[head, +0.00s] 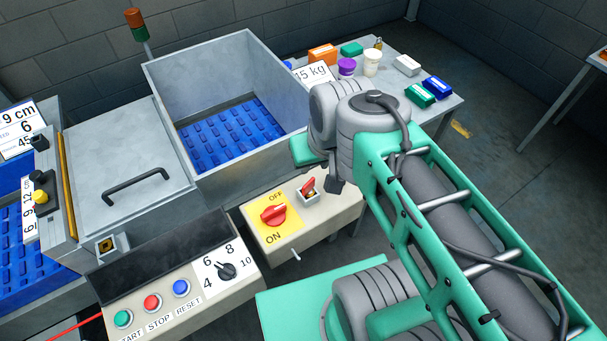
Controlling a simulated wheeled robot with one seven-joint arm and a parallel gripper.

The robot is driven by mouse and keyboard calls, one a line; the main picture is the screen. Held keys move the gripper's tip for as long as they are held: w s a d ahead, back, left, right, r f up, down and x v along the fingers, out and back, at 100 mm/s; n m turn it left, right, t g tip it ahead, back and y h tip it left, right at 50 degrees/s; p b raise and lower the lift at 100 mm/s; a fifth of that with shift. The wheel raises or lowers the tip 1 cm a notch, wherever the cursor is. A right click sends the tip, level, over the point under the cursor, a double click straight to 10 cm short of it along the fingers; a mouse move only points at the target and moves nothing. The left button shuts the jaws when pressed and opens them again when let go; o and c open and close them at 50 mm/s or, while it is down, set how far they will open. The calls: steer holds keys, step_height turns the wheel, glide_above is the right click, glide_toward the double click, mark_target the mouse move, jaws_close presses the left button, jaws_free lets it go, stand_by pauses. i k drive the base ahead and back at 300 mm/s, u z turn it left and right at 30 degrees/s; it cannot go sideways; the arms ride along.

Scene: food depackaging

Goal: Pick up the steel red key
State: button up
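A small red key-like piece (309,186) sits in a small light holder (311,196) on top of the beige switch box, in the head view. Its lower part is hidden in the holder. My gripper (335,187) is at the end of my arm, just right of and above the red piece. Only a dark part of it shows below my grey wrist, and I cannot tell whether it touches the key. Its fingers are mostly hidden, so whether they are open or shut is unclear.
A red ON/OFF rotary switch (273,214) is left of the key. A control panel with START (123,318), STOP and RESET buttons lies at lower left. A grey metal bin (170,95) with a blue slatted floor stands behind. A table (390,88) with packages is at the back.

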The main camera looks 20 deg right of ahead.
mark_target(308, 190)
steer(key=u, duration=0.35)
steer(key=k, duration=1.1)
steer(key=u, duration=1.75)
steer(key=i, duration=1.1)
steer(key=z, duration=0.7)
